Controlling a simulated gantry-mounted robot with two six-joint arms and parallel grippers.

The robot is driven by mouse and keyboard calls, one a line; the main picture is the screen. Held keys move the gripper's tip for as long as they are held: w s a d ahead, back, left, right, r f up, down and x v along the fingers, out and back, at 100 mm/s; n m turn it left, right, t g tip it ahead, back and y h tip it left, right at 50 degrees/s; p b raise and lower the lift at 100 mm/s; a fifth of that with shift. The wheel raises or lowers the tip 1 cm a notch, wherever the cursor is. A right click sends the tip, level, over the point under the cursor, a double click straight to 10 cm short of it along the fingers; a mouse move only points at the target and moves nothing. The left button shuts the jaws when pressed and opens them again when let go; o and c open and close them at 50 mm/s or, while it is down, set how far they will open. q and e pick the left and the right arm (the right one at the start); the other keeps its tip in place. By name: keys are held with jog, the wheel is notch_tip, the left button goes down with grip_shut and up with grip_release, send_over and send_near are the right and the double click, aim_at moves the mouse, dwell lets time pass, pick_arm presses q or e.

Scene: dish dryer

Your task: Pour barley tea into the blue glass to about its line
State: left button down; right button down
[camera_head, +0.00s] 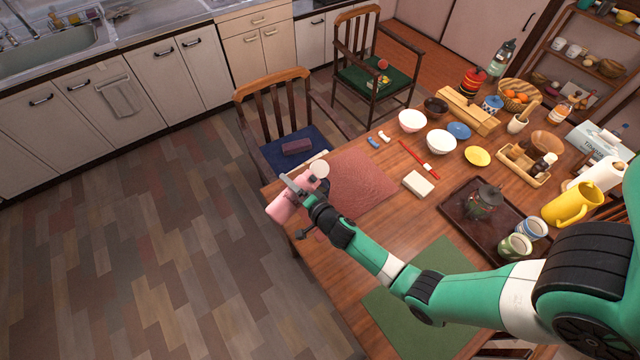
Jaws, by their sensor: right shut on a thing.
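My right gripper (302,193) is at the table's left corner, shut on a pink vessel (282,208). The vessel is tilted and shows partly outside the table edge; the gripper hides part of it. A pale round piece (319,169) shows beside the gripper; I cannot tell what it belongs to. A blue-and-white cup (536,226), the only blue drinking vessel I make out, stands on the dark tray (455,208) at the right. Its line and contents are too small to tell. I see no barley tea clearly. My left gripper is not in view.
A green cup (514,247), a dark teapot (487,198) and a yellow pitcher (572,204) stand at the right. White bowls (441,140) are at the back. A reddish mat (360,185) beside my gripper is mostly clear. Chairs (283,125) stand beyond the table.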

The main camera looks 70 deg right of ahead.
aim_at(287, 196)
jog(key=shift+s+d+r+m+p, duration=0.1)
jog(key=shift+d+r+m+p, duration=0.25)
jog(key=shift+p, duration=0.45)
dwell(1.1)
notch_tip(287, 196, down, 5)
jog(key=n+b, duration=0.2)
jog(key=b, duration=0.6)
notch_tip(287, 196, up, 5)
jog(key=n+h, duration=0.2)
jog(key=n, duration=0.1)
jog(key=shift+a, duration=0.1)
jog(key=a+f+n+b, duration=0.1)
jog(key=n+b, duration=0.1)
jog(key=b, duration=0.2)
jog(key=f+n+h+b, duration=0.1)
jog(key=n+b, duration=0.2)
jog(key=b, duration=0.1)
jog(key=w+a+f+n+h+b, duration=0.1)
jog(key=n+b, duration=0.2)
jog(key=b, duration=0.2)
jog(key=shift+a+f+t, duration=0.2)
jog(key=shift+a+t, duration=0.15)
jog(key=shift+t, duration=0.05)
